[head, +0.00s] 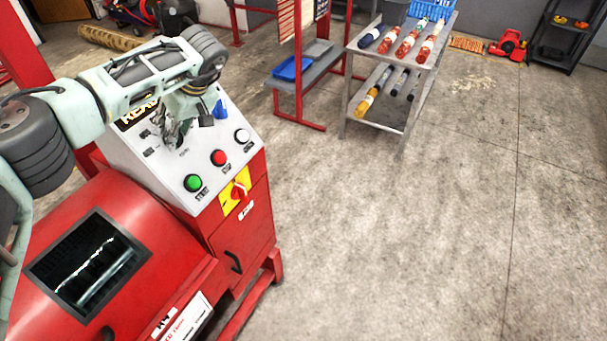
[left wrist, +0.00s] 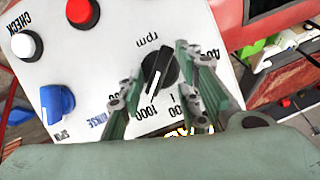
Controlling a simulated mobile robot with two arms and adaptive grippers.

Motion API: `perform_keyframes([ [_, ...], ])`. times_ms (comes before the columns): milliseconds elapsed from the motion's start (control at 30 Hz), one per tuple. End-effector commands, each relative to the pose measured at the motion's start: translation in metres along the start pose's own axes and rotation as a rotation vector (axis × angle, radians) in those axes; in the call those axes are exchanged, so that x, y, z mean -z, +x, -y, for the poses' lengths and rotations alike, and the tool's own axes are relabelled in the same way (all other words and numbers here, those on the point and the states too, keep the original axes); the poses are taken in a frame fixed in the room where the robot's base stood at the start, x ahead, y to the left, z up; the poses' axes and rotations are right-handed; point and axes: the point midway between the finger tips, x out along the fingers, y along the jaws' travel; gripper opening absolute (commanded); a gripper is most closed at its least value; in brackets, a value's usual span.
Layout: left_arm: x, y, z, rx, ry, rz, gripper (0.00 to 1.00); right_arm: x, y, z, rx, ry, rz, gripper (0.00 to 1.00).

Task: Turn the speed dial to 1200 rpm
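The speed dial (left wrist: 160,68) is a black knob with a white pointer line on the white panel, under the letters "rpm". In the left wrist view its pointer slants down and slightly left, toward the printed "1000". A "400" shows at the right; other scale marks are partly hidden by my fingers. My left gripper (left wrist: 158,92) is open, its green fingers apart at either side of the dial; I cannot tell whether they touch it. In the head view my left gripper (head: 174,134) is over the panel (head: 160,176) and hides the dial. My right gripper is not in view.
The panel also carries a green button (head: 194,183), a red button (head: 219,158), a white button (head: 242,136) and a blue knob (left wrist: 57,103). A red switch on a yellow plate (head: 236,192) is on the front. A metal bottle rack (head: 388,58) stands beyond open floor.

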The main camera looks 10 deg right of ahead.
Motion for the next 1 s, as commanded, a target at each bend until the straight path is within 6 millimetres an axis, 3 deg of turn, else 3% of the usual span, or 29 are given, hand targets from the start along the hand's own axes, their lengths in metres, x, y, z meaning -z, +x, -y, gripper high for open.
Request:
perform_keyframes([
  [767,-0.008,0.006,0.010,-0.344,-0.943,0.000,0.31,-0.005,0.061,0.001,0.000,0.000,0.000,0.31],
  [1000,-0.013,-0.043,0.023,-0.350,-0.951,-0.003,0.31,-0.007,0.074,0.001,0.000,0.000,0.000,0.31],
])
